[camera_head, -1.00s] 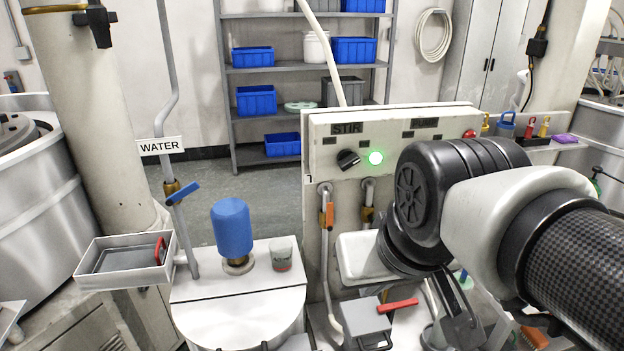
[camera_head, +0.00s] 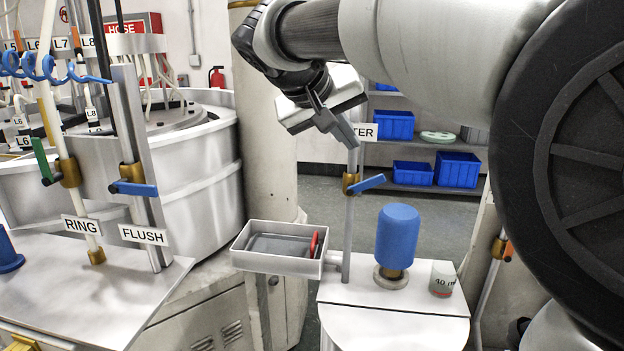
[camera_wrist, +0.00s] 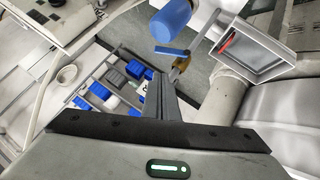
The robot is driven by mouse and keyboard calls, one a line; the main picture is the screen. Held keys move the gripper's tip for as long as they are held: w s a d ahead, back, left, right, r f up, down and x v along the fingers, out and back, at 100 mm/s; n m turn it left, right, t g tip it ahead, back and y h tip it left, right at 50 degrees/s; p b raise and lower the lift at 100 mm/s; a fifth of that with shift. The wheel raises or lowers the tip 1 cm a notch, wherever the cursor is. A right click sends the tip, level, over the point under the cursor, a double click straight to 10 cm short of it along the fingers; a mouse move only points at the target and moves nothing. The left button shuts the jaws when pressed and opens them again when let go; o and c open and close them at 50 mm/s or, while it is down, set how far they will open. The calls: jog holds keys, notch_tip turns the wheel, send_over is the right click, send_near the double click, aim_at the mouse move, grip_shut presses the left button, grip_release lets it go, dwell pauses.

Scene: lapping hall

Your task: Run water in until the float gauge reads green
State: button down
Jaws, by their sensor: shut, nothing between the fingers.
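The water pipe (camera_head: 347,225) rises from the pale tank top (camera_head: 340,293). It carries a brass valve (camera_head: 350,184) with a blue lever (camera_head: 368,183) sticking out to the right, slanting up. The WATER sign (camera_head: 366,131) is partly hidden behind my gripper (camera_head: 350,138). My gripper is shut and empty, above the valve in the head view. In the wrist view the shut fingers (camera_wrist: 158,80) point towards the blue lever (camera_wrist: 172,52) and brass valve (camera_wrist: 181,65), apart from them in the picture. I cannot make out a float gauge or its reading.
A blue cylinder (camera_head: 397,237) and a small labelled cup (camera_head: 442,278) stand on the tank top. A tray (camera_head: 243,257) with a red-handled thing juts out left of the pipe. My arm crosses the upper right.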

jog(key=w+a, duration=0.2)
jog(key=b, duration=0.1)
send_near(366, 185)
jog(key=shift+w+d+f, duration=1.1)
jog(key=shift+w+d, duration=0.5)
jog(key=shift+w, duration=0.7)
jog(key=shift+d, duration=0.1)
